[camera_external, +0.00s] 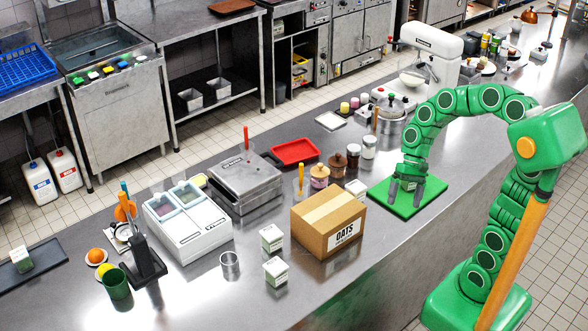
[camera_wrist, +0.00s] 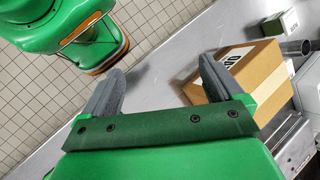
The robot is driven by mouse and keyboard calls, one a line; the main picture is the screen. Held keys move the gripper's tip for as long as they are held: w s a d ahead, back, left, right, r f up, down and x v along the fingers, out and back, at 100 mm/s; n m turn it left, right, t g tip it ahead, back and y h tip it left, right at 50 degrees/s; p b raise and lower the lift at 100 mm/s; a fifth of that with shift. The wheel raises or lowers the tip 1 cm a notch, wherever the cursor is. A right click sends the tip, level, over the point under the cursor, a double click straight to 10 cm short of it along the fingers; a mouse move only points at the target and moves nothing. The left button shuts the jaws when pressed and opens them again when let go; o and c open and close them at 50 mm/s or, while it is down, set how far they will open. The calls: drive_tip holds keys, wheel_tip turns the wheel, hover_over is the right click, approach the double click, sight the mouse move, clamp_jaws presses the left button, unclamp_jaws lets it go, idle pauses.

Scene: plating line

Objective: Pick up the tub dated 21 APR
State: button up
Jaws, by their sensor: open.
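My gripper (camera_external: 405,191) is low over the green board (camera_external: 432,190) at the right of the counter, fingers pointing down. A small tub (camera_external: 409,185) seems to show between or behind the fingers. The wrist view shows the open fingers (camera_wrist: 158,85) with bare counter between them. One tub (camera_wrist: 281,23) shows in the wrist view. I cannot read any date.
The cardboard OATS box (camera_external: 328,222) stands left of the green board and also shows in the wrist view (camera_wrist: 245,75). Jars (camera_external: 353,158) and a red tray (camera_external: 295,152) lie behind it. A metal cup (camera_external: 230,264) stands near the front tubs. The front counter edge is clear.

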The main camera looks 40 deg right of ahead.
drive_tip(key=w+m+y, duration=0.3)
drive_tip(key=w, duration=0.4)
drive_tip(key=m+t+y, duration=0.2)
drive_tip(key=m+y, duration=0.2)
drive_tip(key=m, duration=0.3)
hover_over(358, 185)
drive_tip(key=s, duration=0.4)
wheel_tip(358, 185, down, 7)
drive_tip(key=w+d+f+m+t, duration=0.1)
drive_tip(key=w+d+f+m, duration=0.1)
drive_tip(key=w+d+f+m+t+y, duration=0.1)
drive_tip(key=w+d+f+m, duration=0.1)
drive_tip(key=shift+d+f, duration=0.15)
drive_tip(key=shift+d, duration=0.1)
drive_tip(key=shift+x, duration=3.8)
drive_tip(key=shift+s+f, duration=0.1)
drive_tip(key=shift+c, duration=0.2)
drive_tip(key=c, duration=1.1)
drive_tip(key=shift+c, duration=0.2)
